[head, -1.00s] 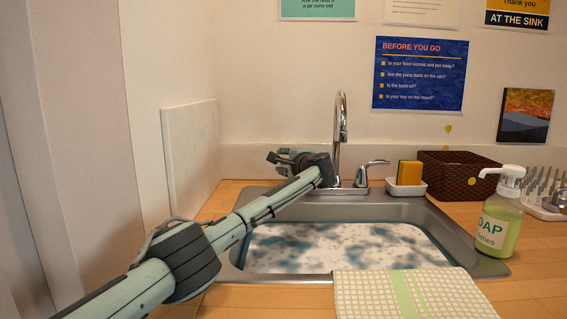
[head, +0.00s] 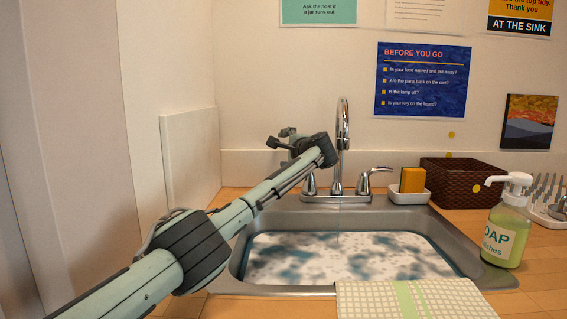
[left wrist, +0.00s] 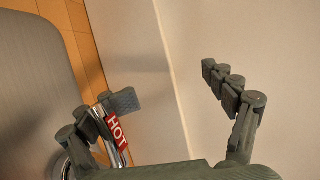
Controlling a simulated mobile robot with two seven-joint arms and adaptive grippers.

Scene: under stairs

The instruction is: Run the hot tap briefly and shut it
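The chrome tap (head: 342,130) stands at the back of the sink (head: 250,285). Its hot handle (head: 310,184) is partly hidden behind my left forearm. In the left wrist view a red HOT label (left wrist: 117,130) on a shiny lever shows beside the left-hand finger. My left gripper (head: 285,143) is above and left of the hot handle; its fingers are wide apart in the left wrist view (left wrist: 168,85). The right-hand handle (head: 372,177) stands free. A faint vertical line shows below the tap; I cannot tell surely whether water runs. My right gripper is not in view.
The sink holds foamy water (head: 350,258). A sponge in a white dish (head: 408,194), a brown basket (head: 460,182) and a soap bottle (head: 508,228) stand at the right. A checked cloth (head: 415,298) lies over the front edge. A pale panel (head: 190,160) stands at the left.

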